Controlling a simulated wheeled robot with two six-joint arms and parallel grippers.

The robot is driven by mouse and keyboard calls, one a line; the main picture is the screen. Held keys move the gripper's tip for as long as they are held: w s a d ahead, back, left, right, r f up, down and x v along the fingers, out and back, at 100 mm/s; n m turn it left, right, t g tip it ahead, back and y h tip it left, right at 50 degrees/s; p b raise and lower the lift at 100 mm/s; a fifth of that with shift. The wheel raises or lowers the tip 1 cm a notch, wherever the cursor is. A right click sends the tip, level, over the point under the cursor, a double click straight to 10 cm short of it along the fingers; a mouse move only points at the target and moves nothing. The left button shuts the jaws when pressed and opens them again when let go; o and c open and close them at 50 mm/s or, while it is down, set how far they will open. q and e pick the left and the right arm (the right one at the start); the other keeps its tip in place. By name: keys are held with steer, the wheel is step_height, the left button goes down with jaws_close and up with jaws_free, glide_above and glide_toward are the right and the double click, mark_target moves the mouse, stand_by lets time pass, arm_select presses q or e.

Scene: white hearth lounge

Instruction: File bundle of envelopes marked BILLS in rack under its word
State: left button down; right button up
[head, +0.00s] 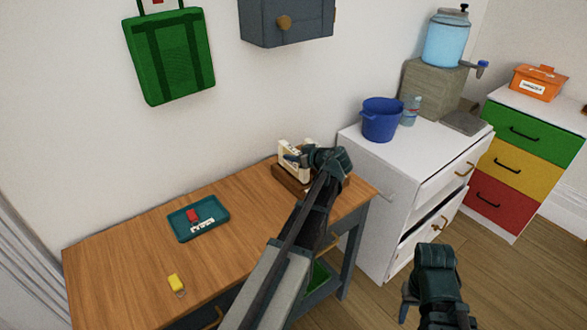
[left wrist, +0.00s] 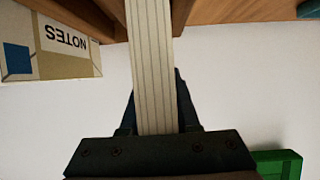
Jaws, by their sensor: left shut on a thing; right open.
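My left gripper (head: 299,158) is at the wooden rack (head: 289,181) on the far right of the desk. In the left wrist view, the left gripper (left wrist: 153,105) is shut on a pale bundle of envelopes (left wrist: 152,60), seen edge-on as stripes. The bundle's far end reaches between brown wooden parts of the rack (left wrist: 212,12); whether it touches the bottom is hidden. Its word does not show. A cream bundle marked NOTES (left wrist: 60,62), with a blue square, stands beside it in the left wrist view. My right gripper (head: 409,300) is open and empty, off the desk's right side.
A teal tray (head: 183,236) with small red and white things and a yellow object (head: 176,283) lie on the desk (head: 125,262). A white cabinet (head: 384,168) with a blue bucket (head: 381,121) stands right of the desk. A green bag (head: 169,58) hangs above.

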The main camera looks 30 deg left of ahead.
mark_target(294, 164)
arm_select(q)
steer(key=shift+f+b, duration=1.65)
steer(key=shift+f, duration=0.1)
steer(key=shift+f, duration=0.25)
steer(key=c, duration=0.6)
jaws_free()
steer(key=shift+r, duration=0.1)
steer(key=shift+c, duration=0.2)
steer(key=shift+r, duration=0.1)
steer(key=shift+s+d+r, duration=0.1)
steer(key=shift+d+r, duration=0.05)
steer(key=shift+r, duration=0.1)
steer(key=p+v, duration=0.5)
steer(key=v, duration=0.5)
steer(key=shift+s+d, duration=0.1)
steer(key=shift+d, duration=0.05)
steer(key=shift+s+d+r, duration=0.2)
steer(key=shift+d, duration=0.35)
